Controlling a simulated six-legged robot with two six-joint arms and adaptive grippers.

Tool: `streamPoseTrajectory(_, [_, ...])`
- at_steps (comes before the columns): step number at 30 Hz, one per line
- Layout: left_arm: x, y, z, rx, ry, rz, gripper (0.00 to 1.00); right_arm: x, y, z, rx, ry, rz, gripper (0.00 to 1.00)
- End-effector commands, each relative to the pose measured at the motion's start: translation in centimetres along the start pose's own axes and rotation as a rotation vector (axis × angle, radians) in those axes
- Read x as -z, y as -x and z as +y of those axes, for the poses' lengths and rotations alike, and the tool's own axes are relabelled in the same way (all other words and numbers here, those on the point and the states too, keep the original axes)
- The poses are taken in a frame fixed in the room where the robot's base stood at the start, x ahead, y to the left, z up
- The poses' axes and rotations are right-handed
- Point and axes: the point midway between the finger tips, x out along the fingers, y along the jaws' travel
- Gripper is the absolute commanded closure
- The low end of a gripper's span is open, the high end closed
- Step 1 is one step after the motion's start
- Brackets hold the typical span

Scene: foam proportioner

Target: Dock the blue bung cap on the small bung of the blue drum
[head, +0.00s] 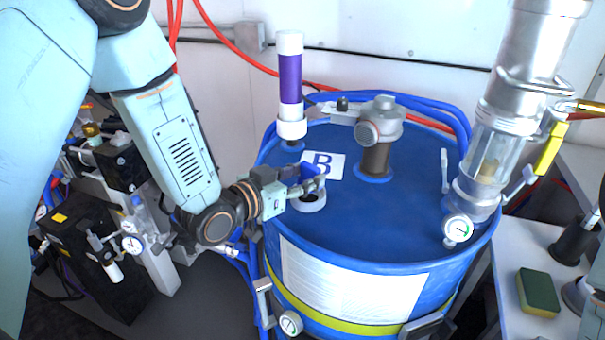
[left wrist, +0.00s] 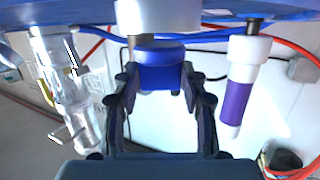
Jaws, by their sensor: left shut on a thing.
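The blue bung cap (left wrist: 160,72) is between the two fingers of my left gripper (head: 306,184), which is shut on it. In the head view the cap (head: 309,170) is partly hidden by the fingers. The blue drum (head: 385,232) stands upright with a white, ring-like small bung (head: 309,204) near the left front of its lid. The cap is close to this bung; a white fitting (left wrist: 158,15) lies on the drum side of the cap in the left wrist view. I cannot tell whether they touch. My right gripper is not in view.
A purple-and-white cylinder (head: 290,80) stands behind my left gripper, and a grey pump fitting (head: 378,135) rises from the lid's middle. A clear and metal tube assembly (head: 495,150) stands at the right. The lid's front is clear. A sponge (head: 538,292) lies on the right bench.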

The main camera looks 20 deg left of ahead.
Motion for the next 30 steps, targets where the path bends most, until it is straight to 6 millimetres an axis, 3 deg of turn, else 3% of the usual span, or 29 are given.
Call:
streamPoseTrajectory(6, [-1.6, -0.4, -0.13, 0.001, 0.0, 0.001, 0.89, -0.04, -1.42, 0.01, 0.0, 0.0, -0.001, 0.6])
streamPoseTrajectory(30, [-1.53, -0.42, -0.12, 0.002, 0.001, 0.001, 0.89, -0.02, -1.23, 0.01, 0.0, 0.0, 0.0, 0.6])
